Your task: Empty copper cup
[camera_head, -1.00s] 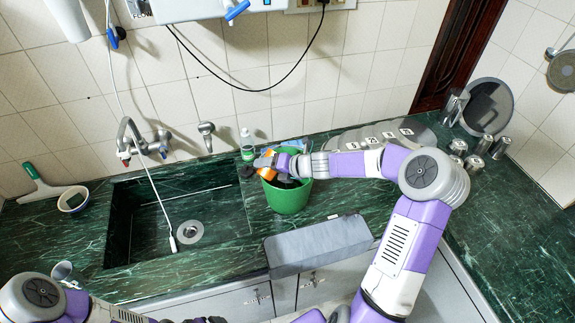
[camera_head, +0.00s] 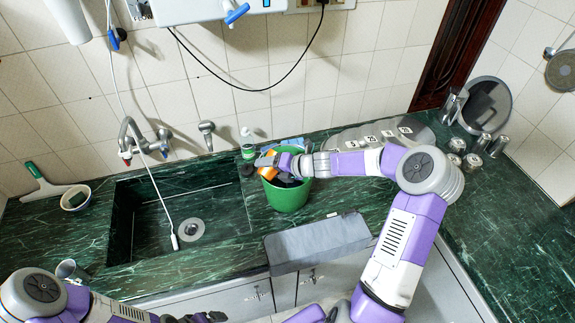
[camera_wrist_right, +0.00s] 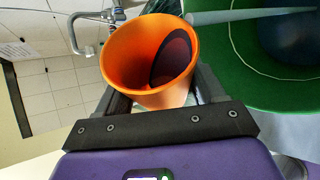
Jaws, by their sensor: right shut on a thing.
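The orange copper cup (camera_head: 269,173) is held by my right gripper (camera_head: 275,162) at the rim of a green bucket (camera_head: 288,198) on the counter. In the right wrist view the cup (camera_wrist_right: 125,55) sits between the two fingers of my right gripper (camera_wrist_right: 155,90), which is shut on it. Its mouth shows, with a dark purple oval inside; I cannot tell if this is liquid or the inner wall. The green bucket (camera_wrist_right: 245,70) is at the right there. My left gripper (camera_head: 205,318) shows only partly at the bottom edge; its jaws cannot be made out.
A sink (camera_head: 135,225) with a hanging hose is left of the bucket. A grey box-like piece (camera_head: 318,243) lies at the counter's front edge. A bottle (camera_head: 247,150) stands behind the bucket. Several metal cups (camera_head: 473,162) stand at the right.

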